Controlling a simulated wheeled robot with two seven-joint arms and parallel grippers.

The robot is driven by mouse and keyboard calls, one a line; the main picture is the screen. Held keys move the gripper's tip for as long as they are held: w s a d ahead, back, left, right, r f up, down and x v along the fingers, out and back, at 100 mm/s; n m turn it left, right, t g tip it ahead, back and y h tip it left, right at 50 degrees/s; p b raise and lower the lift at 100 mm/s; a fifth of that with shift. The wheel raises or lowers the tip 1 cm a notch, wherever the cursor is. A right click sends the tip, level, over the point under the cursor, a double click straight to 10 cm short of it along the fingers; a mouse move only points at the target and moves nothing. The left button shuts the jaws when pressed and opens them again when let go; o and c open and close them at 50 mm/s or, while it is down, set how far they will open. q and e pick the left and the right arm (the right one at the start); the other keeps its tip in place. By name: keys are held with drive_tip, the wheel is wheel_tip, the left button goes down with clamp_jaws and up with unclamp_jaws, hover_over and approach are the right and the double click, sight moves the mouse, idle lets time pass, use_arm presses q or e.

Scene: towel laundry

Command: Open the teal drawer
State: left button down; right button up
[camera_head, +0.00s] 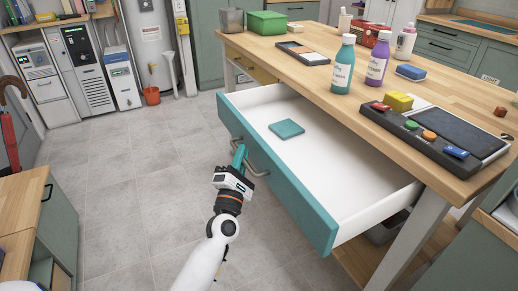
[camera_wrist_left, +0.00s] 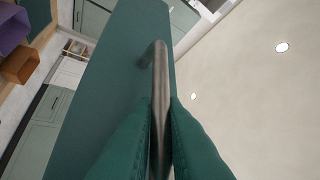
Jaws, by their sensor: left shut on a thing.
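The teal drawer (camera_head: 285,178) is pulled well out from under the wooden table, and its white inside shows. A folded teal cloth (camera_head: 286,129) lies on the drawer floor. My left gripper (camera_head: 239,158) is at the drawer front, with its teal fingers at the metal handle (camera_head: 262,172). In the left wrist view the two fingers are shut on the handle (camera_wrist_left: 160,85), one on each side of the bar. The teal drawer front (camera_wrist_left: 110,85) fills the middle of that view. My right gripper is not in view.
The wooden table (camera_head: 330,80) carries a teal bottle (camera_head: 342,65), a purple bottle (camera_head: 377,62), a button panel (camera_head: 435,138) and a green box (camera_head: 267,23). A yellow drawer (camera_head: 255,68) sits farther back. The tiled floor between is clear.

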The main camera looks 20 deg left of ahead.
use_arm(q)
drive_tip(key=shift+s+a+f, duration=0.1)
drive_tip(key=shift+s+a, duration=0.75)
drive_tip(key=shift+s, duration=0.25)
drive_tip(key=shift+s+a, duration=0.8)
drive_tip(key=shift+s, duration=0.3)
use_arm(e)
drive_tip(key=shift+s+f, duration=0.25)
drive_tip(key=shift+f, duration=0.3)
use_arm(q)
drive_tip(key=c, duration=1.8)
unclamp_jaws()
drive_tip(key=shift+o, duration=0.2)
drive_tip(key=shift+s, duration=0.1)
